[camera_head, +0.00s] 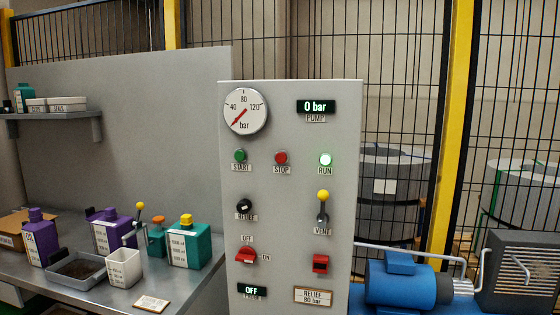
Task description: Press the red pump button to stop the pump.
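The grey control panel (300,125) stands upright in the middle of the head view. The red button (281,158) sits above a STOP label, between the green START button (240,156) and the lit green RUN lamp (326,160). The PUMP display (315,107) reads 0 bar, and the gauge (245,111) needle points to the low end. A lower display (251,290) reads OFF. Nothing touches the red button. Neither of my grippers shows in the view.
The panel also carries a black knob (244,206), a yellow-tipped VENT lever (323,205), a red OFF/ON switch (246,255) and a red rocker (320,263). A bench with bottles (188,247) is at left; a blue pump motor (402,283) is at right. The space before the buttons is clear.

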